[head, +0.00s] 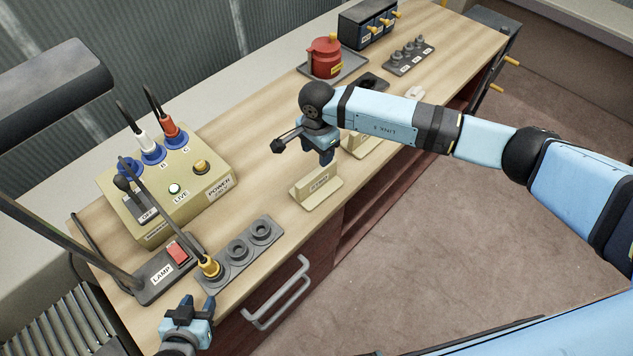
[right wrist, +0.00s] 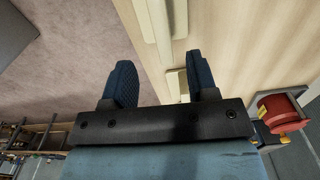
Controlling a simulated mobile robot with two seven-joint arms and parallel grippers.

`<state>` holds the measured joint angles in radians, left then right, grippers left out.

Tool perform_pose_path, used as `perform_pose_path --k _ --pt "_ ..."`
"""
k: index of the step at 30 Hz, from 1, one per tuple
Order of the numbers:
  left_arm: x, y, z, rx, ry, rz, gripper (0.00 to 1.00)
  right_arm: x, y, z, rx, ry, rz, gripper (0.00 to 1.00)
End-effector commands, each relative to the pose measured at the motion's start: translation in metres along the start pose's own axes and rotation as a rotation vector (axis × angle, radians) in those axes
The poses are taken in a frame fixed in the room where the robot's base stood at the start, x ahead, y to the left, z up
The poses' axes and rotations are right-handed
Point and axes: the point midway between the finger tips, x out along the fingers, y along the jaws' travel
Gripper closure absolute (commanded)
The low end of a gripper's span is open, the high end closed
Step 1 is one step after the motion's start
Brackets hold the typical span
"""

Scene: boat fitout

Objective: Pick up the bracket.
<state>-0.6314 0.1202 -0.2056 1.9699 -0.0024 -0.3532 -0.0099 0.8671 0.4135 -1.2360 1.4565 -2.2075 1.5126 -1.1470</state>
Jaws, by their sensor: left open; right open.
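A cream L-shaped bracket (head: 316,192) with a small label, too small to read surely, stands upright on the worktop near its front edge. A second similar cream piece (head: 362,146) stands behind it, partly hidden by my right arm. My right gripper (head: 322,153) is open and empty, just above and behind the nearer piece. In the right wrist view, my open fingers (right wrist: 160,82) have a cream piece (right wrist: 178,85) between them, nearer the right finger, and a longer cream piece (right wrist: 158,25) beyond. I cannot tell whether they touch. My left gripper (head: 188,308) is open at the front left.
A power box (head: 170,185) with plugs, a lamp (head: 160,275) and a grey socket strip (head: 238,252) fill the left. A red kettle (head: 325,58), a black box (head: 366,25) and a knob strip (head: 408,56) stand at the back. A drawer handle (head: 280,300) juts out in front.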

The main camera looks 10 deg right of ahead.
Motion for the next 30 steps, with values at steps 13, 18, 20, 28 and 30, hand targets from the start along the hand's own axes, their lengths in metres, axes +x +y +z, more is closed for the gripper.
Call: perform_pose_path --k 13,18,20,28,30 --pt "0.010 0.001 -0.002 0.011 0.022 0.004 0.57 0.061 0.000 0.002 0.002 -0.005 -0.001 0.47" --pt "0.012 -0.002 0.004 0.021 0.019 0.006 0.57 0.077 0.000 0.003 0.003 -0.008 -0.001 0.47" --pt "0.013 -0.002 0.009 0.023 0.016 0.007 0.57 0.087 0.000 0.004 0.003 -0.008 0.000 0.47" --pt "0.017 0.002 0.020 0.019 0.007 0.015 0.57 0.112 -0.001 0.003 0.004 -0.007 -0.002 0.47" --pt "0.017 0.002 0.019 0.019 0.008 0.015 0.57 0.111 -0.001 0.003 0.003 -0.006 -0.002 0.47"
